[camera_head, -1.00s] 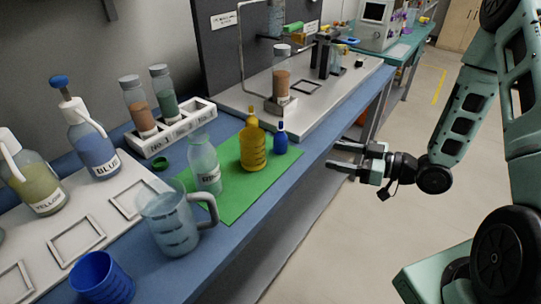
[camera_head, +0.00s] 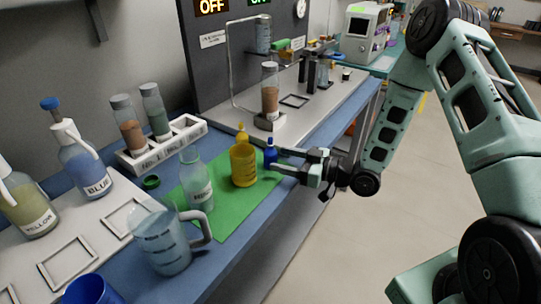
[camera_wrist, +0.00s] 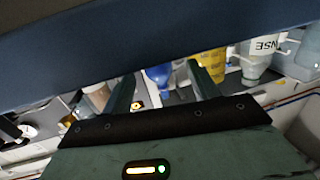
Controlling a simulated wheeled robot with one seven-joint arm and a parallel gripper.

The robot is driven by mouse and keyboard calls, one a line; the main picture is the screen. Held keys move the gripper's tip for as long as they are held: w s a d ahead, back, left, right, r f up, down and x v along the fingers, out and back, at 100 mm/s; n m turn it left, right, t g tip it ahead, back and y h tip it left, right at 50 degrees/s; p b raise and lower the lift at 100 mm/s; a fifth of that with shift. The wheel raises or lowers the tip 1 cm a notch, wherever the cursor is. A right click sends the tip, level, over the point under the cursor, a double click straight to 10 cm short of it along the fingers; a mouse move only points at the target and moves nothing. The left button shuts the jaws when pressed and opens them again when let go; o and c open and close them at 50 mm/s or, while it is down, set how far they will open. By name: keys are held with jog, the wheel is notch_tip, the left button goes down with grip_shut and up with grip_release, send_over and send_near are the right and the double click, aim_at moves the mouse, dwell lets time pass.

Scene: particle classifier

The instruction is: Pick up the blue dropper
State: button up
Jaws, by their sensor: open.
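The jaws hold nothing.
A clear bottle (camera_head: 195,185) and a measuring jug (camera_head: 162,245) stand further left. The floor right of the table is clear.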

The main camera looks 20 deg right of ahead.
aim_at(271, 154)
jog(key=x, duration=0.4)
jog(key=shift+w+a+p, duration=0.2)
jog(key=shift+w+p, duration=0.2)
jog(key=c, duration=1.1)
jog(key=shift+o, duration=0.2)
jog(key=shift+r, duration=0.15)
jog(key=shift+r, duration=4.75)
jog(key=shift+r, duration=0.1)
